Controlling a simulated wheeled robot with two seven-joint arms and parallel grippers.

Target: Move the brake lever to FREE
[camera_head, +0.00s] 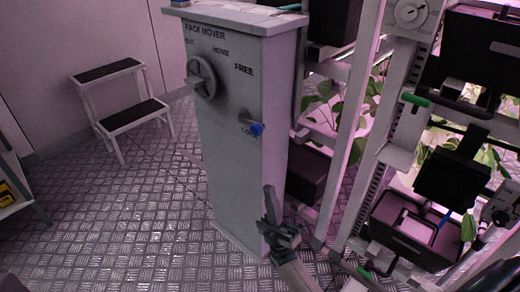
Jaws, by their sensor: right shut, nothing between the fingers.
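The brake lever with its blue knob (256,129) is on the front of the grey rack mover cabinet (235,165), near the right edge. The knob sits well below the printed word FREE (243,69), beside a small label that is partly hidden and hard to read. My right gripper (270,205) is in front of the cabinet's lower right part, below the knob and apart from it in the picture. It is shut and empty. My left gripper is not in view.
A round handwheel (202,78) sticks out of the cabinet at upper left. Racks with plants, dark bins and a white upright (356,120) crowd the right side. A two-step stool (120,105) stands at the left. The metal floor (130,220) in front is clear.

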